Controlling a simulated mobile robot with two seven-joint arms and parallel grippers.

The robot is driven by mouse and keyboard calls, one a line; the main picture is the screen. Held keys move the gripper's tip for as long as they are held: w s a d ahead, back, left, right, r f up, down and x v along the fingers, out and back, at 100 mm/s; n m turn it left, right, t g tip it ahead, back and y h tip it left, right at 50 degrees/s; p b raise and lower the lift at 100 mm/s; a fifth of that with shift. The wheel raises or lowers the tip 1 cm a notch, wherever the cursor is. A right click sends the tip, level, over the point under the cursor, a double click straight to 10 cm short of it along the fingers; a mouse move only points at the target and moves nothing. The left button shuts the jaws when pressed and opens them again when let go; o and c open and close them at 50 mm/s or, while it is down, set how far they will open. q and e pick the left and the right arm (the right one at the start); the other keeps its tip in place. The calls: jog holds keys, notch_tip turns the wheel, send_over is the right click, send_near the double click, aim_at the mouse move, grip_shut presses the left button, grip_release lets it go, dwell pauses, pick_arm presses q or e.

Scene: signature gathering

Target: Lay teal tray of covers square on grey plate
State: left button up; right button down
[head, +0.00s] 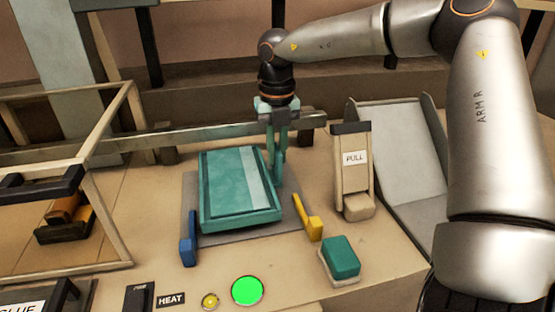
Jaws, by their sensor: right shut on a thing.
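The teal tray (205,210) lies on the grey plate (190,190), with a teal cover block bearing a pale strip (238,180) inside it. The tray looks slightly turned relative to the plate. My right gripper (279,182) points down at the tray's right edge, shut on that rim. The grip point is partly hidden by the fingers. A blue stop (188,247) stands at the plate's front left corner, and a yellow stop (312,222) at its right side. My left gripper is not in view.
A lever marked PULL (353,185) and a grey chute (402,150) stand right of the plate. A teal block (341,257) sits front right. A lit green button (247,290) and a HEAT label (171,300) are in front. A framed box (125,200) is at left.

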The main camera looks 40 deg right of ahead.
jog(key=shift+f, duration=1.15)
jog(key=c, duration=0.9)
grip_release()
jog(key=shift+f, duration=0.1)
notch_tip(320, 180, up, 12)
jog(key=shift+r, duration=0.1)
